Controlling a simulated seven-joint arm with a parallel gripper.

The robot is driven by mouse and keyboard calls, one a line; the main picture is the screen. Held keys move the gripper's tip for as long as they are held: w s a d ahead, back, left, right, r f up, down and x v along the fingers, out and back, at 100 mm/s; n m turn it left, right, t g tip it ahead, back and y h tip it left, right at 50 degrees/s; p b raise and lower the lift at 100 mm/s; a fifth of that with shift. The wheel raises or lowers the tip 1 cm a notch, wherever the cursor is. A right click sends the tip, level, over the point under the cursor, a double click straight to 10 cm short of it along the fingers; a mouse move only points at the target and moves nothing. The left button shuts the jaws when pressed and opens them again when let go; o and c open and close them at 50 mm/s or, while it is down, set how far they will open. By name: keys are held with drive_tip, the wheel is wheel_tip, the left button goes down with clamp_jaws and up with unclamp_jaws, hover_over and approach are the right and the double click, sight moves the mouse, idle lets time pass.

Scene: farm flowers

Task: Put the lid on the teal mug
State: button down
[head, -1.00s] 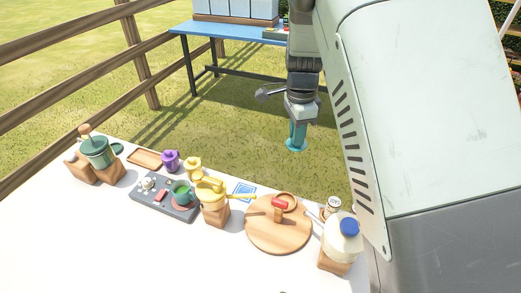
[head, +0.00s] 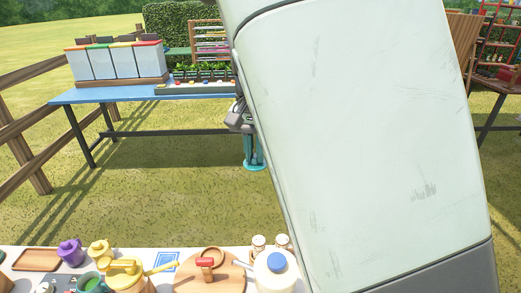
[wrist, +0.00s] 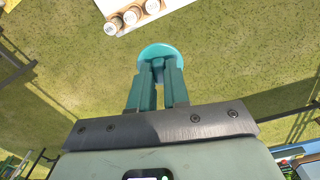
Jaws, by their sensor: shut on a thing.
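My gripper (head: 252,150) hangs over the grass, between the white table and the blue table, fingers pointing down. In the wrist view its teal fingers (wrist: 158,88) are shut on the round teal lid (wrist: 160,48). The lid also shows in the head view (head: 254,168), below the fingers. A teal-green mug (head: 90,284) is at the bottom left of the head view, on the white table. The frame edge cuts it off, and its top looks green inside. My arm hides much of the right side of the head view.
The white table (head: 225,252) holds a yellow pot (head: 127,279), a purple pot (head: 70,252), a round wooden board (head: 228,277), a blue-topped pot (head: 276,266) and small jars (head: 258,244). A blue table (head: 110,93) with bins stands behind. Open grass lies between the tables.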

drive_tip(key=s+a+f+m, duration=0.15)
drive_tip(key=a+f, duration=0.25)
drive_tip(key=a, duration=0.8)
drive_tip(key=s+a+f+m, duration=0.1)
drive_tip(key=a+f+m, duration=0.2)
drive_tip(key=a, duration=0.9)
drive_tip(key=s+a+f+m, duration=0.2)
drive_tip(key=s+a+f, duration=0.2)
drive_tip(key=s+a, duration=0.4)
drive_tip(key=s+a+f+m, duration=0.3)
drive_tip(key=s+a+f, duration=0.15)
drive_tip(key=a, duration=0.45)
drive_tip(key=shift+s+a+f, duration=0.1)
drive_tip(key=shift+f, duration=1.35)
drive_tip(key=shift+s+a+f, duration=0.1)
drive_tip(key=shift+f, duration=1.3)
drive_tip(key=shift+f, duration=0.2)
drive_tip(key=c, duration=0.5)
unclamp_jaws()
drive_tip(key=shift+c, duration=0.2)
drive_tip(key=shift+r, duration=0.15)
